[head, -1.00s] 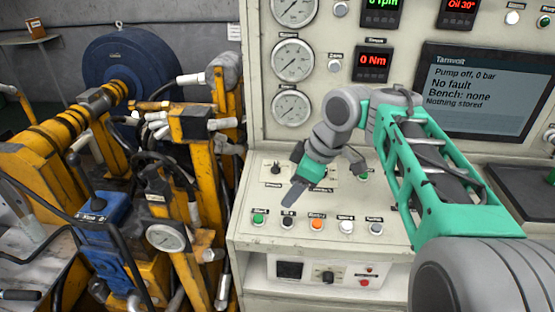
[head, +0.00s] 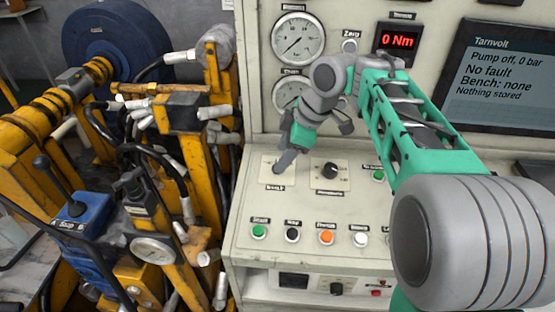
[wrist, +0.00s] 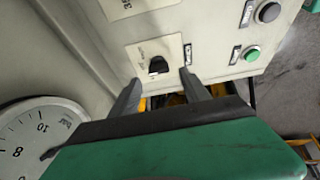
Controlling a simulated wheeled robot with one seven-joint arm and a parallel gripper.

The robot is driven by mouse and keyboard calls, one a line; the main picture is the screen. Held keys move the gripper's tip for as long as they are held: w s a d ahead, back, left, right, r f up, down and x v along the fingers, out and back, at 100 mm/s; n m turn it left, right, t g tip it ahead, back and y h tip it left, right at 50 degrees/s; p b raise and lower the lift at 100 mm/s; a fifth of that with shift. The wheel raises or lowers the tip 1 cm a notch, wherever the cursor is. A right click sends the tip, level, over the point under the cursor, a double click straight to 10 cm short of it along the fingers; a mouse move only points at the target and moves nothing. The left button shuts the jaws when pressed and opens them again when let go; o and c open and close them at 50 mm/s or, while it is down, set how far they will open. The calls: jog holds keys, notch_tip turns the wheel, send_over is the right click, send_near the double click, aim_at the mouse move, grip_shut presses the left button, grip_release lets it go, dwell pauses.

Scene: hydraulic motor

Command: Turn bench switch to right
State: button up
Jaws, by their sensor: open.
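The switch under my gripper is a black rotary knob (wrist: 158,65) on a pale plate, seen in the wrist view. Its label is too blurred to read there. In the head view its plate (head: 268,177) is on the sloped panel's upper left, and the knob is hidden by my finger. My gripper (head: 284,164) points down at this plate. In the wrist view my gripper (wrist: 161,76) is open, with one finger on each side of the knob. It holds nothing, and I cannot tell whether the fingers touch the knob.
A second black knob (head: 330,170) sits just right of it. A green button (head: 259,231), a black one (head: 292,235), an orange one (head: 325,237) and white ones line the front. Gauges (head: 298,37) and a screen (head: 505,75) stand behind. Yellow machinery (head: 190,175) crowds the left.

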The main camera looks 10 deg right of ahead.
jog(key=x, duration=0.3)
jog(key=shift+f, duration=0.2)
jog(key=shift+c, duration=0.3)
grip_shut()
